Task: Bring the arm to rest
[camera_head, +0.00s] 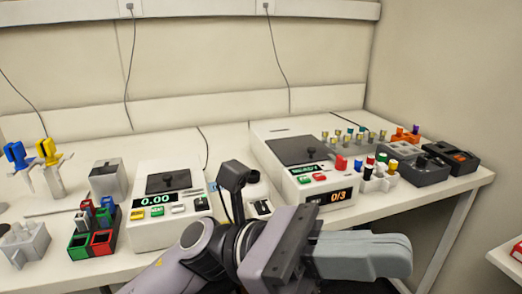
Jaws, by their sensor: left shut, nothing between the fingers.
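My left arm comes in from the bottom edge, and its gripper (405,256) points to the right, in front of the table's front edge. Its grey fingers lie together, shut, with nothing seen between them. The gripper hides part of the table's front edge and the floor below. My right gripper is not in view.
On the white table (440,192) stand a balance reading 0.00 (168,208), a larger shaker device showing 0/3 (318,196), coloured bins (77,243), pipettes on a stand (47,152) and several small capped vials (355,135). A wall closes off the back.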

